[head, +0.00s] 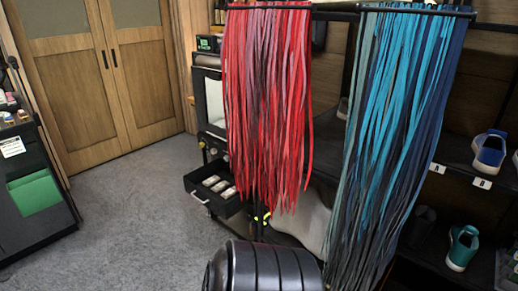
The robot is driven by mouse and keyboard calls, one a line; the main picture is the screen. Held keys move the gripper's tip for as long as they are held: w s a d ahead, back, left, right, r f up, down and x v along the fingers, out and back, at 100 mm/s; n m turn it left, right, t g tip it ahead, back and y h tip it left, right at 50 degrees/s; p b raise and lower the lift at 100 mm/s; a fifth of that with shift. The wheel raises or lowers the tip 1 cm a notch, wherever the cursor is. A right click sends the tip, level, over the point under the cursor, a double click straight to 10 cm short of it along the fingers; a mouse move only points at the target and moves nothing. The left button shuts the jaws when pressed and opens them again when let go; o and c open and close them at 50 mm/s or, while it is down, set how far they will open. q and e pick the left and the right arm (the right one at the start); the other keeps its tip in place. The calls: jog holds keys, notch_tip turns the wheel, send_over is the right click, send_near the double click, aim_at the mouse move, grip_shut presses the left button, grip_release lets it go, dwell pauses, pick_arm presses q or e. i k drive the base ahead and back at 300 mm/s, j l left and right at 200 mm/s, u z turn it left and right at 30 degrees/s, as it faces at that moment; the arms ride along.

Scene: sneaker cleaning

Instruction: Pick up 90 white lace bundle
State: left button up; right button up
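An open black drawer (197,195) juts out of the cabinet left of the red laces. Several small whitish bundles (217,184) lie in it. They may be white lace bundles, but they are too small for me to read any number. A dark ribbed arm link, which seems to be mine, shows at the bottom centre. No gripper fingers can be made out in the head view.
Red laces (268,95) and blue-teal laces (395,120) hang from black bars close in front, hiding much behind. A dark cart (40,235) stands at left. Shelves (455,150) with shoes are at right. Grey floor (125,225) before the wooden doors (95,70) is clear.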

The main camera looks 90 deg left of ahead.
aim_at(212, 180)
jog(key=k+j+u, duration=0.1)
jog(key=j+u, duration=0.3)
jog(key=j, duration=0.2)
jog(key=j+u, duration=0.4)
jog(key=j, duration=0.2)
jog(key=j+u, duration=0.4)
jog(key=j, duration=0.25)
jog(key=i+j, duration=0.1)
jog(key=j, duration=0.75)
jog(key=i+j+u, duration=0.1)
jog(key=j, duration=0.35)
jog(key=i+j, duration=0.15)
jog(key=j, duration=0.3)
jog(key=i+j, duration=0.1)
jog(key=j, duration=0.3)
jog(key=i+j+u, duration=0.1)
jog(key=j, duration=0.35)
jog(key=i+j, duration=0.1)
jog(key=j, duration=0.3)
jog(key=i+j, duration=0.15)
jog(key=j, duration=0.3)
jog(key=u, duration=0.05)
